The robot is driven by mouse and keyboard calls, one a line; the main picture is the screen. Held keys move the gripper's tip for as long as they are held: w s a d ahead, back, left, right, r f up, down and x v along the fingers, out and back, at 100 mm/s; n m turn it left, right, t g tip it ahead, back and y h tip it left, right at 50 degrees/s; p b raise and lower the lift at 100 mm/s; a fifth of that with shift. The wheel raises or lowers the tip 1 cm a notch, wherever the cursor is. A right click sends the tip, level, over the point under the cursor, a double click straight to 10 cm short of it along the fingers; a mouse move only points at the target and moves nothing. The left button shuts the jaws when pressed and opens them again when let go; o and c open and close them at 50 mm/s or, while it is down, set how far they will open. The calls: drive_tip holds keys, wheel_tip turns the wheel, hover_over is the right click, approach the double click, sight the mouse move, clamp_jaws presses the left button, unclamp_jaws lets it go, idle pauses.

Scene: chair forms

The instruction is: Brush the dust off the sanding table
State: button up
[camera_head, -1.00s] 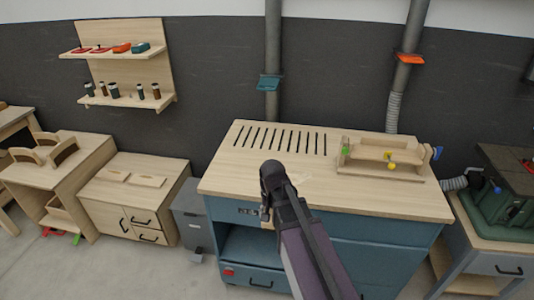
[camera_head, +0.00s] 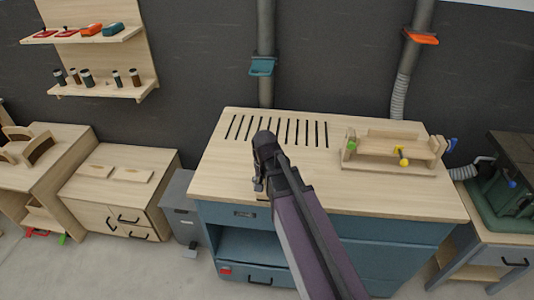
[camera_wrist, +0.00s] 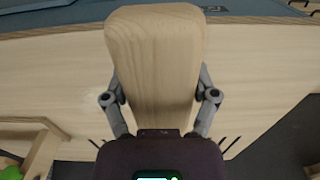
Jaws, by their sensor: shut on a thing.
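The sanding table (camera_head: 420,198) has a pale wooden top, a row of dark slots at the back left and a blue cabinet below. My gripper (camera_head: 259,184) hangs over the left front part of the top. In the wrist view, my gripper (camera_wrist: 158,92) is shut on a pale wooden block-like piece (camera_wrist: 157,45), perhaps the back of a brush. Its underside and any bristles are hidden, so I cannot tell whether it touches the top. I cannot clearly make out dust on the top.
A wooden jig (camera_head: 390,162) with green, yellow and blue knobs stands at the table's back right. A grey bin (camera_head: 180,208) and a low wooden cabinet (camera_head: 118,195) stand to the left. A green machine (camera_head: 505,205) is at the right. The middle front of the top is clear.

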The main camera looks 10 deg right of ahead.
drive_tip(key=shift+w, duration=0.35)
drive_tip(key=shift+a, duration=0.15)
drive_tip(key=shift+w+r, duration=0.1)
drive_tip(key=shift+w, duration=0.15)
drive_tip(key=w+d+r+m+p, duration=0.1)
drive_tip(key=w+d+r+p, duration=0.2)
drive_tip(key=w+d, duration=0.2)
drive_tip(key=w, duration=0.3)
drive_tip(key=shift+d+f, duration=0.1)
